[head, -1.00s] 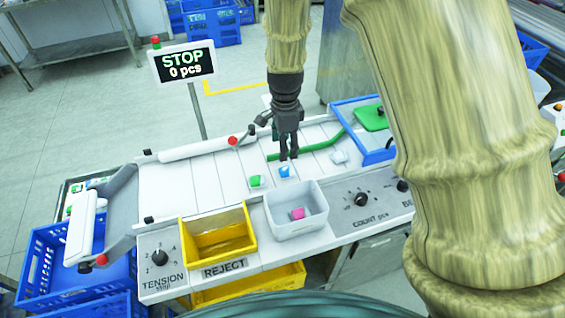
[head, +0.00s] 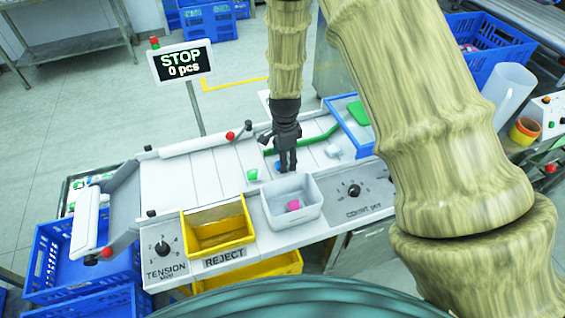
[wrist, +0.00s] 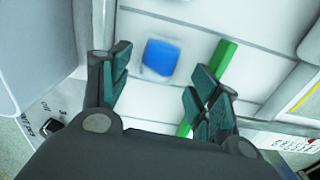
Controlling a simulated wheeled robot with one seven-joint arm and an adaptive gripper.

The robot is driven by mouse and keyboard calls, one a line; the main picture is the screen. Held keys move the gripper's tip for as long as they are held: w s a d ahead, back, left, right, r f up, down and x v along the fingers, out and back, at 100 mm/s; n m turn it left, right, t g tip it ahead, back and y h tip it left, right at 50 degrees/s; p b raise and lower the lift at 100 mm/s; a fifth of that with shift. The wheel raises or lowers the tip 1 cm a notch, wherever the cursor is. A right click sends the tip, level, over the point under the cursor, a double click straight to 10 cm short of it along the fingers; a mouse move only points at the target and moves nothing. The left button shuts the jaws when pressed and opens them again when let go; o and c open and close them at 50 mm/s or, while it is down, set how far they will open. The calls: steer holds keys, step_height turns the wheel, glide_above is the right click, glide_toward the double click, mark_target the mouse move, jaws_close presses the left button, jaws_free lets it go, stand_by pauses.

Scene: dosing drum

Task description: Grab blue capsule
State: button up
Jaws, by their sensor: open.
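The blue capsule (wrist: 161,57) lies on the white slatted surface in the wrist view, with a whitish lower end. It is just beyond my open fingers, in the gap between them and nearer the left finger. My gripper (wrist: 158,78) is open and holds nothing. In the head view my gripper (head: 286,168) points down over the slatted surface, and it mostly hides the blue capsule (head: 278,165). Whether a finger touches the capsule cannot be told.
A green capsule (head: 252,174) lies left of my gripper. A white bin (head: 271,221) in front holds a pink capsule (head: 293,205). A yellow reject bin (head: 193,244) stands beside it. A green rail (head: 315,139) runs behind. The slatted surface at left is clear.

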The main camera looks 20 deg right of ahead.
steer(key=shift+s+f, duration=0.2)
steer(key=shift+f, duration=0.55)
steer(key=shift+w+f, duration=0.1)
steer(key=shift+f, duration=0.15)
steer(key=shift+c, duration=0.2)
steer(key=c, duration=0.8)
steer(key=shift+r, duration=0.1)
